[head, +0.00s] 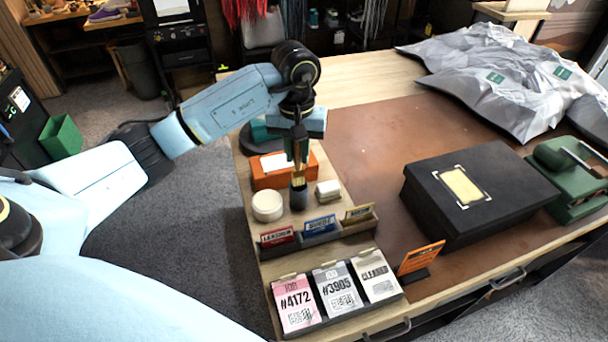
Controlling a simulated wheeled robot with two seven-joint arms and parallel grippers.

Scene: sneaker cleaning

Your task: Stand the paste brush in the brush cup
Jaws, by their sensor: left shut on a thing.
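My left gripper (299,143) points down over the left part of the table and is shut on the paste brush (298,173). The brush hangs upright with its tan bristle end low, and its upper part is mostly hidden by the gripper. The small dark brush cup (298,198) stands on the wood directly below the brush in the picture. The brush's lower end meets the cup's rim in this view; I cannot tell whether it is inside or just above or behind. My right gripper is not in view.
An orange box (268,179) stands behind the cup. A round white tin (267,206) is to its left and a small white block (328,191) to its right. A card holder (318,238) is in front. A black box (478,222) lies farther right on the brown mat (372,150).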

